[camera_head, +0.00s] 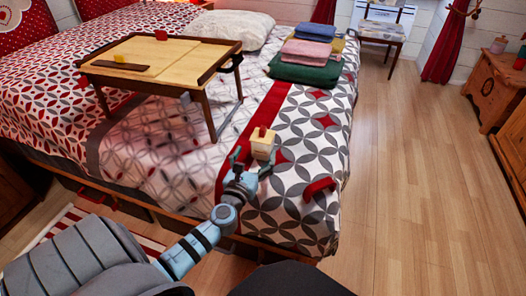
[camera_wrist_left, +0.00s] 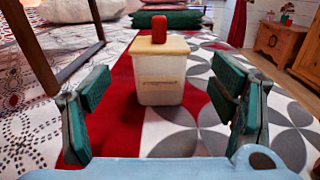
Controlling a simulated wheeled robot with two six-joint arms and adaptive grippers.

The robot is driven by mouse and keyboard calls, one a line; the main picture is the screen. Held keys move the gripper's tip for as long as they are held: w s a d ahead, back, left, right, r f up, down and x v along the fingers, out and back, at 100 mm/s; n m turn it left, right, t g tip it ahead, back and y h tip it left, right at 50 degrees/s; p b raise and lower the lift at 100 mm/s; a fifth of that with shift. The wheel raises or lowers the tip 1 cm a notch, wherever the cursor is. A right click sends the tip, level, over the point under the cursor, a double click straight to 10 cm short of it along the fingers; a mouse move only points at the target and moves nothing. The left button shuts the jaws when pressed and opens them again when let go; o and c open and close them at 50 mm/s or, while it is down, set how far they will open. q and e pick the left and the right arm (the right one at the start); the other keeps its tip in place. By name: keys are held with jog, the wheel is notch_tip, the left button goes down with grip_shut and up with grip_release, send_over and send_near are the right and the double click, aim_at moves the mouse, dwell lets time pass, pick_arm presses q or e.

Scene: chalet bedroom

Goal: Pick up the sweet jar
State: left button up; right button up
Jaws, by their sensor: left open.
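The sweet jar (camera_head: 262,146) stands upright on the bed, near the edge of the red stripe. It is a pale, boxy jar with a light wooden lid and a red knob. It also shows in the left wrist view (camera_wrist_left: 160,88), centred ahead of the fingers. My left gripper (camera_head: 252,165) is open just in front of the jar. In the left wrist view its green-padded fingers (camera_wrist_left: 160,105) are spread wide to either side of the jar, with gaps on both sides. My right gripper is not in view.
A wooden bed tray table (camera_head: 165,60) stands on the bed to the left, its leg near the jar. Folded towels (camera_head: 305,72) and a pillow (camera_head: 230,27) lie farther back. A red curved object (camera_head: 319,188) lies right of the jar. The wooden floor (camera_head: 420,170) at right is clear.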

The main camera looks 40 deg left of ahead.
aim_at(263, 139)
pick_arm(q)
jog(key=x, duration=0.3)
jog(key=b+x, duration=0.1)
jog(key=x, duration=0.1)
jog(key=b+x, duration=0.1)
jog(key=x, duration=0.2)
jog(key=shift+w+a+f, duration=0.15)
jog(key=shift+w+f, duration=0.15)
jog(key=shift+f, duration=0.05)
jog(key=shift+s+r, duration=0.1)
jog(key=shift+c, duration=0.8)
jog(key=c, duration=1.5)
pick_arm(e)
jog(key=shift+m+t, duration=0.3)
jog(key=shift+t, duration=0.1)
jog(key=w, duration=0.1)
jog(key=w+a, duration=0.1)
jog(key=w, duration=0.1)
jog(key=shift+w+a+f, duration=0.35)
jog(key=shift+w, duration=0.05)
pick_arm(q)
jog(key=shift+r, duration=0.1)
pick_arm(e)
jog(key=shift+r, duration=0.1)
